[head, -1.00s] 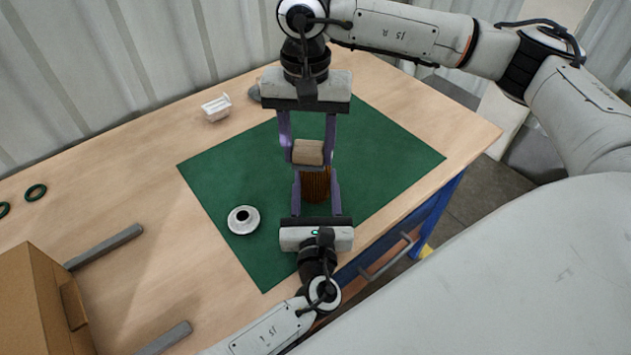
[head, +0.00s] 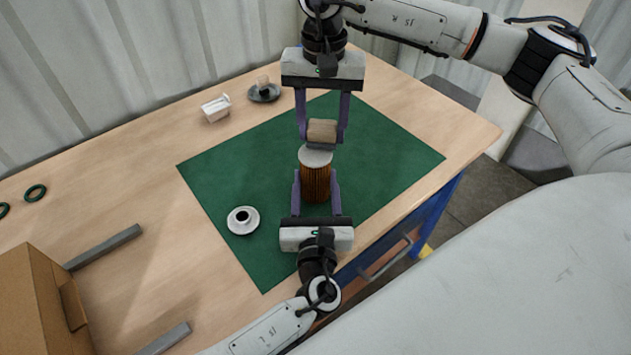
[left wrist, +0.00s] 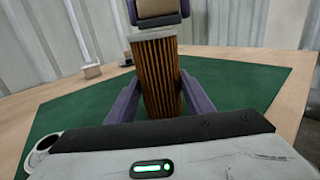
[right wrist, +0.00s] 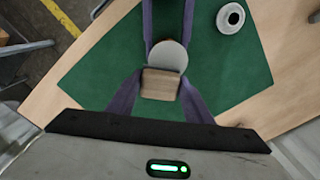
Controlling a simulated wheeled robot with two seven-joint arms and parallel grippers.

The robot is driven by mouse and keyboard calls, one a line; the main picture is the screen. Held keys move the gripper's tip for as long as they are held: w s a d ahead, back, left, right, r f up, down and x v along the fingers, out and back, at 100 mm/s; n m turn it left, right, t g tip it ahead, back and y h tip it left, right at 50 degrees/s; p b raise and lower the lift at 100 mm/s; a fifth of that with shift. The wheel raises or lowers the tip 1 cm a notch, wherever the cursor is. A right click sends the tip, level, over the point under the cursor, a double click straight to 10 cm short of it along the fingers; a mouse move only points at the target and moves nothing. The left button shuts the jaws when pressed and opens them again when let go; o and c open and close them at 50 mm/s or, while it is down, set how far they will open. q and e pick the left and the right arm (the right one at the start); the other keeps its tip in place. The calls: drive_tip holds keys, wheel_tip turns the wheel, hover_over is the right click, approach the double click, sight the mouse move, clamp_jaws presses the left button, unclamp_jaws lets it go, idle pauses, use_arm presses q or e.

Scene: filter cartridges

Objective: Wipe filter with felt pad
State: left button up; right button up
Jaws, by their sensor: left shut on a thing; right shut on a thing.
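The filter (head: 315,182) is an orange-brown pleated cylinder with a pale grey end cap on top, upright over the green mat (head: 385,160). My left gripper (head: 316,190) is shut on its sides; the pleats show between the fingers in the left wrist view (left wrist: 158,75). My right gripper (head: 322,138) is shut on the felt pad, a tan block (head: 322,130) with a grey underside. The pad is just behind and above the filter's cap. In the right wrist view the pad (right wrist: 161,84) overlaps the cap's edge (right wrist: 168,55); I cannot tell whether they touch.
A white ring-shaped cap (head: 243,220) lies on the mat's left part. A white holder (head: 216,107) and a dark dish (head: 264,92) with a small clear item stand behind the mat. A cardboard box (head: 35,305), grey bars (head: 105,246) and green rings (head: 36,192) are at left.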

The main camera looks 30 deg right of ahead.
sight(309, 163)
drive_tip(key=shift+s+a+f, duration=0.1)
drive_tip(key=shift+s+a, duration=0.4)
drive_tip(key=shift+a, duration=0.35)
drive_tip(key=shift+s+a, duration=0.45)
drive_tip(key=shift+a, duration=0.4)
drive_tip(key=shift+s+a+f, duration=0.1)
drive_tip(key=shift+s+a, duration=0.4)
drive_tip(key=shift+a, duration=0.35)
drive_tip(key=shift+d, duration=0.1)
drive_tip(key=shift+w+d+f, duration=0.1)
drive_tip(key=shift+w+d, duration=0.35)
drive_tip(key=shift+d, duration=0.4)
drive_tip(key=shift+w+d+f, duration=0.15)
drive_tip(key=shift+w+d, duration=0.35)
drive_tip(key=shift+d, duration=0.4)
drive_tip(key=shift+w+d+f, duration=0.1)
drive_tip(key=shift+w+d, duration=0.35)
drive_tip(key=shift+d, duration=0.4)
drive_tip(key=shift+a+r, duration=0.15)
drive_tip(key=shift+r, duration=4.05)
use_arm(q)
drive_tip(key=o, duration=1.1)
drive_tip(key=shift+o, duration=0.2)
